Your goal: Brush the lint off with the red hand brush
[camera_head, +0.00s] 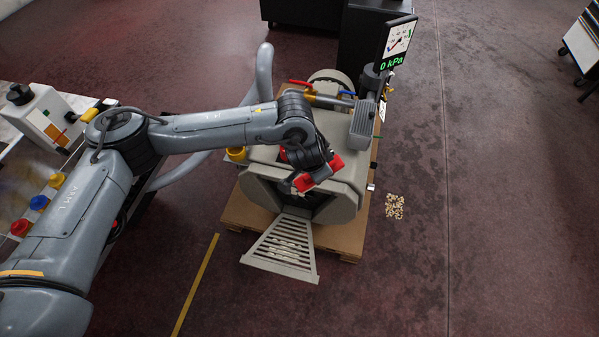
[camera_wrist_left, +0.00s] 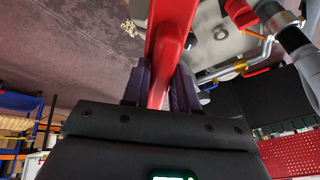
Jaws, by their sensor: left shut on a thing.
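My left gripper (camera_head: 308,172) is over the front opening of the grey machine (camera_head: 343,200). It is shut on the red hand brush (camera_head: 320,173), partly hidden by the wrist in the head view. In the left wrist view the red brush (camera_wrist_left: 170,45) runs up from between the dark fingers of my left gripper (camera_wrist_left: 160,88); its bristles cannot be made out. A slatted grey grille (camera_head: 283,248) slopes out below the opening, with pale bits, possibly lint, between its slats. My right gripper is not in view.
A pale speckled patch (camera_head: 394,206) lies on the floor right of the wooden pallet (camera_head: 350,240). A gauge display (camera_head: 397,43) reading 0 kPa, a red valve handle (camera_head: 300,83) and a blue one (camera_head: 346,93) stand behind. A bench with coloured caps is at left.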

